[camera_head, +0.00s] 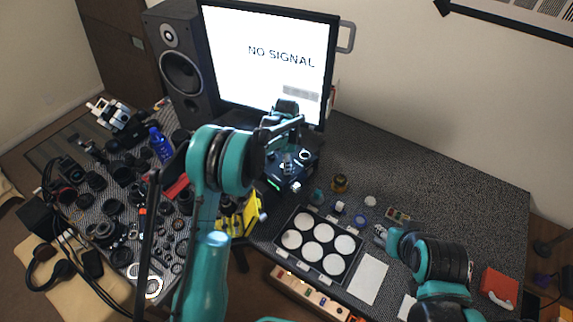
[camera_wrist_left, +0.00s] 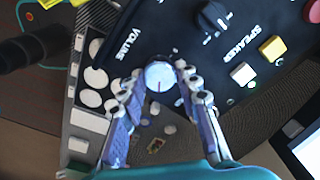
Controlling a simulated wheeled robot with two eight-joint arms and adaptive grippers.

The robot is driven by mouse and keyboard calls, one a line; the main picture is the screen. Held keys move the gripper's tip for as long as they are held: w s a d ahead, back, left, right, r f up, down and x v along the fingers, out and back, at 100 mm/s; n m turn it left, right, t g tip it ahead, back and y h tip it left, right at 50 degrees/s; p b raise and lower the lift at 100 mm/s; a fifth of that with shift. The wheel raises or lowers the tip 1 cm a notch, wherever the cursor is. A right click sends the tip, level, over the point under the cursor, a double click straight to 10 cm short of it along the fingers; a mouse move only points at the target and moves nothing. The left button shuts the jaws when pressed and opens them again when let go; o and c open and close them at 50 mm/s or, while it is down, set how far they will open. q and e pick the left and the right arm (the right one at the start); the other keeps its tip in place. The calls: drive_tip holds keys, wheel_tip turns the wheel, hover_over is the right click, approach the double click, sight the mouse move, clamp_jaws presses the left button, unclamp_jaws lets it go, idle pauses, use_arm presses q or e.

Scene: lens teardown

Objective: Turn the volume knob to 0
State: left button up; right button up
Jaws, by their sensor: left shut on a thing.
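The volume knob (camera_wrist_left: 160,75) is a round white cap with a dark line on it, beside the word VOLUME on a black panel (camera_wrist_left: 165,32). In the wrist view the line lies on the side of the cap nearer my palm. My left gripper (camera_wrist_left: 160,84) has one finger on each side of the knob and is shut on it. In the head view my left gripper (camera_head: 287,162) reaches down over the dark control box (camera_head: 275,169), and the knob is hard to make out there. My right gripper (camera_head: 381,235) is over the table at the right; its jaws are unclear.
The panel also has a black knob (camera_wrist_left: 212,18) and a SPEAKER label with white and yellow buttons (camera_wrist_left: 271,48). A monitor (camera_head: 265,60) reading NO SIGNAL and a speaker (camera_head: 182,70) stand behind. A tray of white discs (camera_head: 318,246) lies in front. Lens parts crowd the left.

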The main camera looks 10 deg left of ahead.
use_arm(q)
drive_tip(key=n+b, duration=0.1)
drive_tip(key=n, duration=0.2)
drive_tip(key=shift+f+b, duration=0.1)
drive_tip(key=shift+b, duration=0.2)
drive_tip(key=n+b, duration=0.1)
drive_tip(key=n, duration=0.3)
drive_tip(key=n+b, duration=0.1)
drive_tip(key=n, duration=0.2)
drive_tip(key=shift+a+n, duration=0.1)
drive_tip(key=shift+n, duration=0.3)
drive_tip(key=n+b, duration=0.1)
drive_tip(key=n, duration=0.2)
drive_tip(key=shift+n, duration=0.3)
drive_tip(key=n, duration=0.3)
drive_tip(key=shift+n+b, duration=0.3)
drive_tip(key=n, duration=0.3)
drive_tip(key=shift+n, duration=0.3)
drive_tip(key=n, duration=0.3)
drive_tip(key=shift+a+n+b, duration=0.1)
drive_tip(key=shift+n+b, duration=0.2)
drive_tip(key=shift+b, duration=0.1)
drive_tip(key=shift+n, duration=1.8)
